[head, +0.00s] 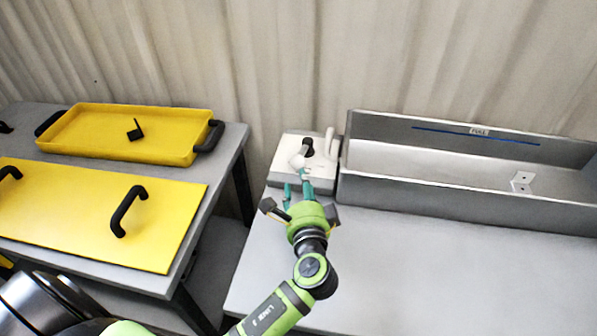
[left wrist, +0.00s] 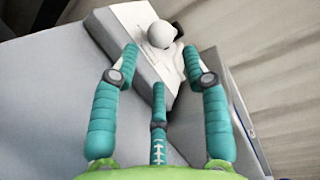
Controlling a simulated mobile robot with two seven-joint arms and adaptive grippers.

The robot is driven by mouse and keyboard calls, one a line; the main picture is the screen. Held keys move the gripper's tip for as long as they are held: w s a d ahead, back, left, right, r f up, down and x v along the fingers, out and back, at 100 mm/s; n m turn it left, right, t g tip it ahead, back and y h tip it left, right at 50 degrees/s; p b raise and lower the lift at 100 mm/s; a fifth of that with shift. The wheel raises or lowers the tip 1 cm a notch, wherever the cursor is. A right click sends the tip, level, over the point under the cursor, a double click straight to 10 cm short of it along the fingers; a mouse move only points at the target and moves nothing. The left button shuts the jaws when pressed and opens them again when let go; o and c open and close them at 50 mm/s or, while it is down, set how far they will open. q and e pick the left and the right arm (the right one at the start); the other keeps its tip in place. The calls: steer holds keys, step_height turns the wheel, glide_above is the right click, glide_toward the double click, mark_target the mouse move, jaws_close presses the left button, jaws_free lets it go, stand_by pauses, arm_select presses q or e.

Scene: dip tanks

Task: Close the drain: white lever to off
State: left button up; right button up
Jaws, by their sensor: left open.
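The white lever (head: 297,160) with a round knob stands on a pale control box (head: 318,172) left of the metal tank (head: 440,180). In the left wrist view the lever's round white knob (left wrist: 161,34) shows beyond the fingertips, on the box (left wrist: 125,45). My left gripper (head: 301,188) is open and empty in front of the box, its teal fingers pointing at the knob. In the left wrist view the open fingers (left wrist: 160,70) are spread, with the knob ahead between the two outer ones. Any on or off marking is too small to read. My right gripper is not in view.
A white upright spout or handle (head: 329,140) stands at the box's right, by the tank wall. A yellow tray (head: 90,132) and a yellow lid (head: 70,215) with black handles lie on the left table. The grey table (head: 420,270) in front of the tank is clear.

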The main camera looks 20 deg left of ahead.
arm_select(q)
steer(key=shift+v, duration=1.35)
